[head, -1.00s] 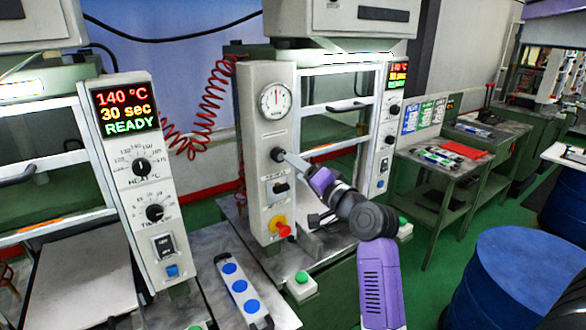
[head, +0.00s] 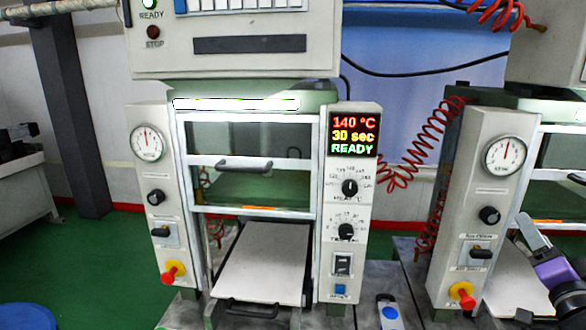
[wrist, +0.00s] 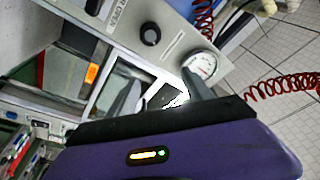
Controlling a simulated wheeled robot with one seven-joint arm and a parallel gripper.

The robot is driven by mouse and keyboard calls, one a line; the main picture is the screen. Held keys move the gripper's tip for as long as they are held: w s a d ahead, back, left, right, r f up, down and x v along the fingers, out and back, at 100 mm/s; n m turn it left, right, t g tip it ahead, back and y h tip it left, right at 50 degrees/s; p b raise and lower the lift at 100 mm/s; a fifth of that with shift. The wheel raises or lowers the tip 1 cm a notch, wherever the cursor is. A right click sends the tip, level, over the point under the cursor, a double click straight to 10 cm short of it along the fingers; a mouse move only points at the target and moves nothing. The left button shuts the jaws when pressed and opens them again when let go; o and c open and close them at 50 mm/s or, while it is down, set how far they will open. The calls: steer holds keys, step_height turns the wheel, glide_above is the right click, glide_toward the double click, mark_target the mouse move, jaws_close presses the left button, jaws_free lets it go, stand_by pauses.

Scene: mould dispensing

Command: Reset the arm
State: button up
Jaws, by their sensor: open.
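My gripper (head: 530,232) is at the right edge of the head view, beside the front panel of the right-hand press. The rest of my purple arm is cut off by the frame. In the wrist view both grey fingers of my gripper (wrist: 157,80) stand apart with nothing between them. Beyond them the panel shows a black knob (wrist: 149,34) and a round gauge (wrist: 202,66). I cannot tell from the head view whether the fingers touch the panel.
A press with a 140 °C, 30 sec, READY display (head: 354,135) stands in the middle. Its flat plate (head: 262,262) sits below a handled door (head: 243,165). A red emergency knob (head: 463,294) is on the right press. A blue drum (head: 30,317) is lower left; green floor is open there.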

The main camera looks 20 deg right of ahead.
steer(key=s+a+f+n+t+y, duration=0.15)
steer(key=a+f+n, duration=0.3)
steer(key=a, duration=0.45)
steer(key=s+a+f+n+y+b, duration=0.1)
steer(key=s+a+f+n+y, duration=0.15)
steer(key=a+f, duration=0.45)
steer(key=s+a+f+n+t+y, duration=0.1)
steer(key=s+a+f+n, duration=0.2)
steer(key=a, duration=0.8)
steer(key=s+a+f+n+g+y, duration=0.1)
steer(key=s+a+f+n+y, duration=0.2)
steer(key=s+a, duration=0.4)
steer(key=s+a+f+n+g+y+b, duration=0.1)
steer(key=s+a+f+n+g+y, duration=0.1)
steer(key=s+a+f+y, duration=0.3)
steer(key=s+a+f+n, duration=0.1)
steer(key=a, duration=0.3)
steer(key=shift+s+a+b, duration=0.3)
steer(key=shift+s, duration=0.05)
